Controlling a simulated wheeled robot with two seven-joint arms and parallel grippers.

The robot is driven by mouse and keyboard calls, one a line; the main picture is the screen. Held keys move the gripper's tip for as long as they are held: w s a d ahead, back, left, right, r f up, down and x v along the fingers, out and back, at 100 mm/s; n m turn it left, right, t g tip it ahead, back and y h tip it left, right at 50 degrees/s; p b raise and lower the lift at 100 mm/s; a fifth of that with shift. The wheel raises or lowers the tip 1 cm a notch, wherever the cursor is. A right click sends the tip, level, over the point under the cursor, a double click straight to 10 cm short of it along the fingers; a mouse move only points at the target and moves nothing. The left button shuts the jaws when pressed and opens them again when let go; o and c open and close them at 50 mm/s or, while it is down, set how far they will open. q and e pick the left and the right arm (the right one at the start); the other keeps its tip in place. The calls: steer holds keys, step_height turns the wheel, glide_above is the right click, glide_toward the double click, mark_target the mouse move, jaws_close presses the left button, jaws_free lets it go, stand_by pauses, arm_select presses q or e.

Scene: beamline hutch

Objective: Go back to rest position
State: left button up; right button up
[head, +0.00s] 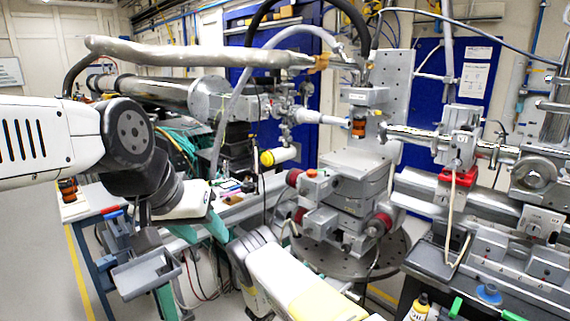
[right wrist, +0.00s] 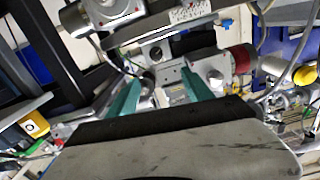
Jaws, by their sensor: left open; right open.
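My left arm comes in from the left of the head view and bends down at its dark joints. My left gripper (head: 180,262) hangs low beside the bench, with teal parts around it. Its jaws are apart, and I see nothing held in them. My right arm comes in at the bottom centre of the head view, and its gripper is hard to make out there. In the right wrist view my right gripper (right wrist: 160,77) shows two teal fingers spread wide with nothing between them. Beyond the fingertips is grey machinery with a red knob (right wrist: 242,58).
A stacked grey positioning stage (head: 345,205) with red knobs stands at the centre on a round base plate. A long beam pipe (head: 160,92) crosses behind my left arm. A rail with instruments (head: 470,215) fills the right. Open floor (head: 32,250) lies at the lower left.

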steer(key=w+a+r+y, duration=0.2)
steer(key=w+r+y, duration=0.25)
steer(key=r, duration=0.45)
steer(key=w+a+r+y, duration=0.1)
steer(key=w+r+y, duration=0.3)
steer(key=r, duration=0.6)
steer(key=s+r+n+g+y, duration=0.1)
steer(key=s+r+n+y, duration=0.15)
steer(key=r, duration=0.65)
steer(key=s+r+n+y, duration=0.1)
steer(key=s+r+y, duration=0.25)
steer(key=r, duration=0.65)
steer(key=s+d+r+n+g+y, duration=0.15)
steer(key=s+r, duration=0.35)
steer(key=s, duration=0.5)
steer(key=s+d+r+n+g+y, duration=0.1)
steer(key=s+r+n+g, duration=0.3)
steer(key=s, duration=0.7)
steer(key=s+d+f+h, duration=0.1)
steer(key=s+d, duration=0.1)
steer(key=s, duration=0.7)
steer(key=s+d+f+n+h, duration=0.1)
steer(key=s+d, duration=0.2)
steer(key=s, duration=0.7)
steer(key=shift+d, duration=0.2)
steer(key=shift+w+r, duration=0.1)
